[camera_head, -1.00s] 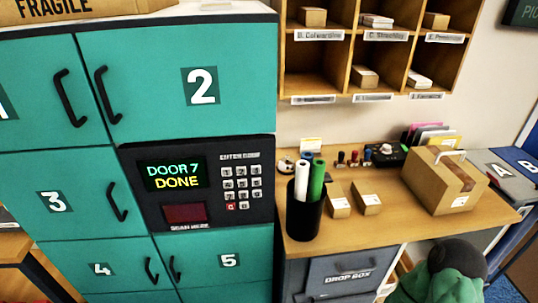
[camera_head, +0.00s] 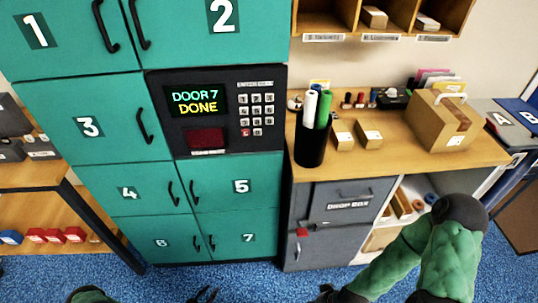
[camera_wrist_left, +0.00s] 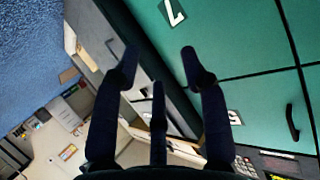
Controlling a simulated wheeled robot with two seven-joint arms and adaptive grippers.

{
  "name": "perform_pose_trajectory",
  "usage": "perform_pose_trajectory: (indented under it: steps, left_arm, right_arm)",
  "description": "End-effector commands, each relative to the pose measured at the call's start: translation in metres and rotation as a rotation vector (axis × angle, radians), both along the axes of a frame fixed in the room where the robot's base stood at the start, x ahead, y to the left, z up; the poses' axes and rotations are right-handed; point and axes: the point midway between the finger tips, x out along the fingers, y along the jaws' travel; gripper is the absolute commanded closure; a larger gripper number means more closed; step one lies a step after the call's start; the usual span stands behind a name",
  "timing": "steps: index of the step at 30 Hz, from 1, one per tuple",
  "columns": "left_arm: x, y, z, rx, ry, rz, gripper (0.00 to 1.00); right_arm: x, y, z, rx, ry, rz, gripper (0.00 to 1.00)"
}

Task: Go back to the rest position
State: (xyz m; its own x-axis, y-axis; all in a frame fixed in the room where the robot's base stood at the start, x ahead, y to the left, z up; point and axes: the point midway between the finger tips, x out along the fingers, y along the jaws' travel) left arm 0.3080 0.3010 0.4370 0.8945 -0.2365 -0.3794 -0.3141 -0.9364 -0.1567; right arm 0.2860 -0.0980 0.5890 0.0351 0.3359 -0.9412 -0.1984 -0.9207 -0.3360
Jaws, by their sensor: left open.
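My left gripper (camera_head: 203,295) shows only as dark fingertips at the bottom edge of the head view, in front of and below doors 6 and 7. In the left wrist view my left gripper (camera_wrist_left: 159,66) is open with nothing between its fingers. The teal locker door 7 (camera_head: 230,238) looks shut, and its surface also shows in the left wrist view (camera_wrist_left: 215,45). The locker's panel screen (camera_head: 196,101) reads "DOOR 7 DONE". My right gripper (camera_head: 335,294) is a dark shape at the bottom edge, mostly cut off, beside my green right arm.
A shelf (camera_head: 35,190) stands at left. Blue carpet (camera_head: 130,285) lies in front.

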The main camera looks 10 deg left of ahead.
Motion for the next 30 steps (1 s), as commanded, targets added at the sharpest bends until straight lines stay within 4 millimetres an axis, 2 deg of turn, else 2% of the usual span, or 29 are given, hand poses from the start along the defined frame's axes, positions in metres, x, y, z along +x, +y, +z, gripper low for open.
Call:
perform_pose_trajectory:
  steps: [4,8,11,12,15,18,20,22,25,26,30]
  left_arm:
    - [0.007,-0.041,0.016,0.109,-0.046,-0.245,0.56]
    - [0.005,-0.086,0.034,0.250,-0.130,-0.536,0.56]
    - [-0.007,-0.126,0.051,0.402,-0.254,-0.834,0.56]
    - [-0.014,-0.141,0.059,0.477,-0.328,-0.976,0.56]
    - [-0.040,-0.173,0.075,0.674,-0.559,-1.329,0.56]
    - [-0.067,-0.189,0.088,0.866,-0.848,-1.654,0.56]
    - [-0.081,-0.192,0.094,0.978,-1.051,-1.831,0.56]
    - [-0.092,-0.191,0.099,1.102,-1.318,-2.017,0.56]
    - [-0.100,-0.184,0.106,1.265,-1.756,-2.232,0.56]
    - [-0.099,-0.182,0.109,-1.225,1.781,2.134,0.56]
    - [-0.085,-0.174,0.122,-0.914,1.670,1.476,0.56]
  right_arm:
    - [0.000,0.000,0.001,0.000,0.000,0.000,0.58]
    - [0.000,0.000,0.003,0.000,0.000,0.000,0.58]
    - [0.000,0.000,0.005,0.000,0.000,0.000,0.58]
    - [0.000,0.000,0.005,0.000,0.000,0.000,0.58]
    - [0.000,0.000,0.007,0.000,0.000,0.000,0.58]
    - [0.000,0.000,0.009,0.000,0.000,0.000,0.58]
    - [0.000,0.000,0.010,0.000,0.000,0.000,0.58]
    - [0.000,0.000,0.012,0.000,0.000,0.000,0.58]
    - [0.000,0.000,0.013,0.000,0.000,0.000,0.58]
    - [0.000,0.000,0.014,0.000,0.000,0.000,0.58]
    - [0.000,0.000,0.016,0.000,0.000,0.000,0.58]
